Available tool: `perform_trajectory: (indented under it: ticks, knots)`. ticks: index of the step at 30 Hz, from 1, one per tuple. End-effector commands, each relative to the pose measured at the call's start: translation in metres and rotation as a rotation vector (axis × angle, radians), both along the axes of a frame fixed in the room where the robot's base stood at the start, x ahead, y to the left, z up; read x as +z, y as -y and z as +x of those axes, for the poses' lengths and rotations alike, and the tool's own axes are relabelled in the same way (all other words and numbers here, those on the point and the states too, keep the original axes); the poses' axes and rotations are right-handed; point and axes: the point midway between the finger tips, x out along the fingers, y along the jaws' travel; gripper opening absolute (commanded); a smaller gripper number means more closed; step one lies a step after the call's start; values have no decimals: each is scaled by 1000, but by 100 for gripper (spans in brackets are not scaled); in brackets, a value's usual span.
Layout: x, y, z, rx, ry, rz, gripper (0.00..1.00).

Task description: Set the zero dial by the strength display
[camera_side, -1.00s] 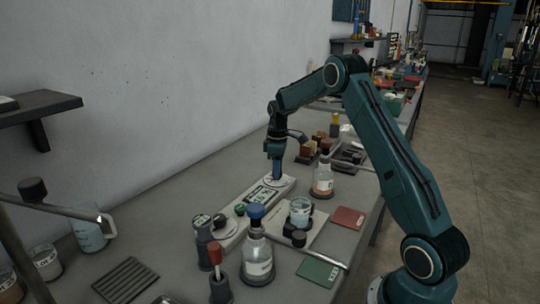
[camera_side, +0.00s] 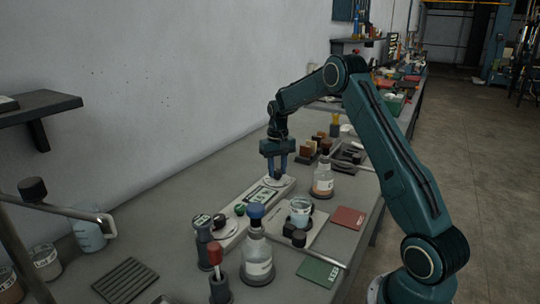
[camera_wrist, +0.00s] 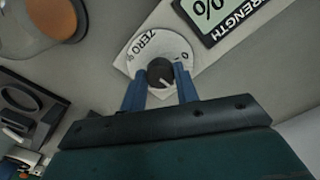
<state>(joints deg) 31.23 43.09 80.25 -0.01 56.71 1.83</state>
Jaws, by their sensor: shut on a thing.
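The zero dial is a dark round knob (camera_wrist: 160,73) on a white disc (camera_wrist: 141,47) marked ZERO and %. My gripper (camera_wrist: 160,88) has its two blue fingers on either side of the knob, shut on it. In the side view my gripper (camera_side: 277,178) points down at the far end of the pale instrument board (camera_side: 236,222), and the knob is small between the fingers. The strength display (camera_side: 261,194) lies on the same board; the wrist view shows only part of it (camera_wrist: 215,10), with a % sign and the word STRENGTH, and its full reading is cut off.
A bottle with amber liquid (camera_side: 322,181) stands close to the right of my gripper. A blue-stoppered flask (camera_side: 257,258), a beaker (camera_side: 300,212) and a red-handled item (camera_side: 215,256) stand nearer. The wall runs along the left. Bare bench lies left of the board.

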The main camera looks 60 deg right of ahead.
Motion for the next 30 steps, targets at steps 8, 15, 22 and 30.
perform_trajectory:
  ticks: [8,15,22,30]
  knots:
    - [2,0,1,-261,4,-2,8]
    - [2,0,1,-489,4,-2,8]
    - [2,1,1,-708,5,-2,8]
    - [2,1,1,-952,5,-1,8]
